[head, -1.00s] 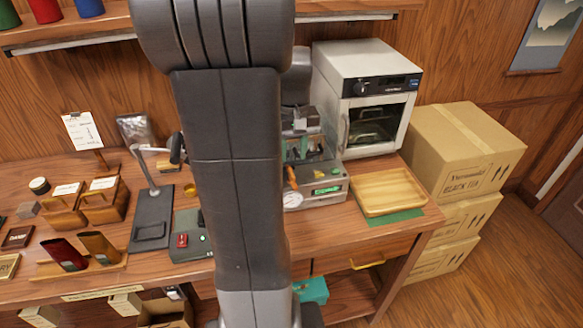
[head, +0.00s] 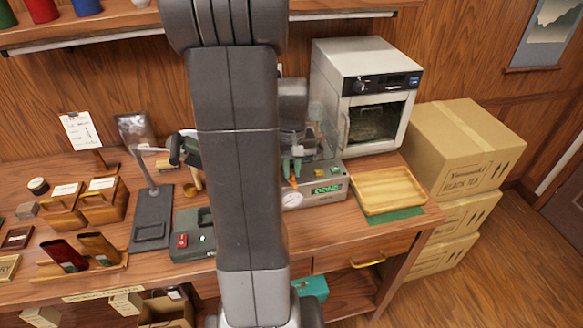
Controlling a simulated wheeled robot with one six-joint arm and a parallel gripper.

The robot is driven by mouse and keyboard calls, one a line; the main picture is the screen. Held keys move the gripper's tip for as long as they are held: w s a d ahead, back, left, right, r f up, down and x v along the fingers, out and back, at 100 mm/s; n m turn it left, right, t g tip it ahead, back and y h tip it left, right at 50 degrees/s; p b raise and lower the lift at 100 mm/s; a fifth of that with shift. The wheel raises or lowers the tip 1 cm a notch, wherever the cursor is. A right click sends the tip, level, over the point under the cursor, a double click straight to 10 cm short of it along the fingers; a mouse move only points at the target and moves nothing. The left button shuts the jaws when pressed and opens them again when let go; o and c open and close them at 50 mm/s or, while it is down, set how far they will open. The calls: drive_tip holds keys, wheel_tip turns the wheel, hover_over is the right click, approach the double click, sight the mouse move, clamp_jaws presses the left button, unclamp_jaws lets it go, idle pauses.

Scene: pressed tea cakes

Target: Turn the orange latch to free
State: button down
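The orange latch (head: 293,182) is a small orange piece at the left front of the grey press machine (head: 335,197), just above its round white gauge (head: 292,200). A green display (head: 327,189) on the machine's front reads DONE. My arm stands upright across the middle of the view and covers the area left of the latch. Its grey wrist end shows to the right of the arm, above the machine. My gripper's fingers cannot be made out clearly against the machine, so I cannot tell if they touch the latch or are open.
A wooden tray (head: 365,207) lies on a green mat right of the machine. A white oven (head: 335,60) stands behind it. A dark-handled lever (head: 180,152) and a green device with a red switch (head: 181,240) are left of my arm. Cardboard boxes (head: 465,150) stand at the right.

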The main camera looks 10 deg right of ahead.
drive_tip(key=shift+m, duration=0.4)
drive_tip(key=m, duration=0.4)
drive_tip(key=shift+b, duration=0.35)
drive_tip(key=m, duration=0.4)
drive_tip(key=shift+m, duration=0.3)
drive_tip(key=m, duration=0.4)
drive_tip(key=shift+b, duration=0.35)
drive_tip(key=m, duration=0.4)
drive_tip(key=shift+r, duration=0.1)
drive_tip(key=shift+m, duration=0.4)
drive_tip(key=c, duration=1.5)
unclamp_jaws()
